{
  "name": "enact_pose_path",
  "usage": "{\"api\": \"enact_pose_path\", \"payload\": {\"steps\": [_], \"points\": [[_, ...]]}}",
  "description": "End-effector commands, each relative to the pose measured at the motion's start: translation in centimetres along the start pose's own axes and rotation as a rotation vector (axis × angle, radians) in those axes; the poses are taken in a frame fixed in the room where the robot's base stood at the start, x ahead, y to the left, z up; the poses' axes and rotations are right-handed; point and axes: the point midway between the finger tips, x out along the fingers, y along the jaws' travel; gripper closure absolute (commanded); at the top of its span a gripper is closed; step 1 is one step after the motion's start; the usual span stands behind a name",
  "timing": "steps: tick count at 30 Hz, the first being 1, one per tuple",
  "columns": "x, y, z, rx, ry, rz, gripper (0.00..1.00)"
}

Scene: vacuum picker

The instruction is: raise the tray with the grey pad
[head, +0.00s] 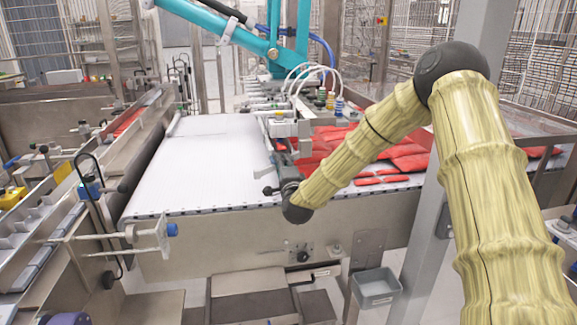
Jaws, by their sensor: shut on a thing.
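My gripper (283,165) is small and dark in the head view, at the end of my yellow-sleeved arm, over the right part of the white conveyor belt. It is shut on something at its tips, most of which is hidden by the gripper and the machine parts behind. A grey block-like piece (284,129) shows just beyond the fingers, but I cannot tell whether it is the tray with the grey pad. No separate tray with a grey pad stands out clearly.
Red flat packs (408,157) lie on the belt to the right. The white belt (205,165) is bare on the left. A teal picker arm (222,25) with hoses hangs behind my gripper. A grey post (440,200) and a small grey bin (376,287) stand at the front right.

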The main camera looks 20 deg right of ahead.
Motion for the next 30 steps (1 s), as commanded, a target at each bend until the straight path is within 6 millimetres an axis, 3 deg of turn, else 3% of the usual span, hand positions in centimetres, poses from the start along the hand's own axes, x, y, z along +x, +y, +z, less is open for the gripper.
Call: {"api": "enact_pose_path", "payload": {"steps": [7,8,11,23,30], "points": [[0.0,0.1,-0.5,-0.002,0.007,0.0,1.0],[0.0,0.1,-0.5,-0.002,0.008,0.0,0.83],[0.1,0.0,-0.5,-0.002,0.008,-0.001,0.66],[-0.3,0.0,-0.1,0.0,0.002,-0.002,0.66],[-3.6,0.1,-0.4,0.0,0.005,0.001,0.66]]}}
